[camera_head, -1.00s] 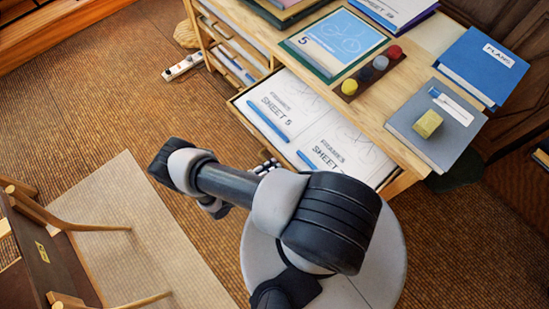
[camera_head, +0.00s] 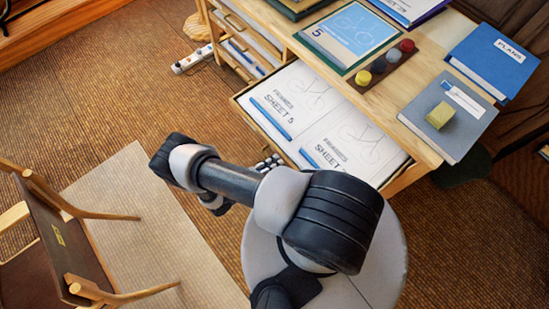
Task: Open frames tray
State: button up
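The frames tray (camera_head: 250,121) is a shallow wooden drawer pulled well out of the drafting cabinet. Two white sheets lie in it, one reading "FRAMES SHEET 5" (camera_head: 290,95), the other partly covered by my arm. A blue pen lies on each sheet. My gripper (camera_head: 268,163) is at the tray's front edge, just beyond my dark forearm. Only a small part of its fingers shows, so its grip on the tray front is hidden.
The cabinet top holds a blue "PLANS" binder (camera_head: 493,62), a grey book (camera_head: 470,115) with a yellow block (camera_head: 440,115), and a strip of coloured knobs. A power strip (camera_head: 192,59) lies on the floor. A wooden chair (camera_head: 55,245) stands at lower left; carpet between is clear.

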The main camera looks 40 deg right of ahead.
jog(key=o, duration=0.3)
jog(key=shift+f, duration=0.1)
jog(key=v, duration=1.2)
dwell(0.3)
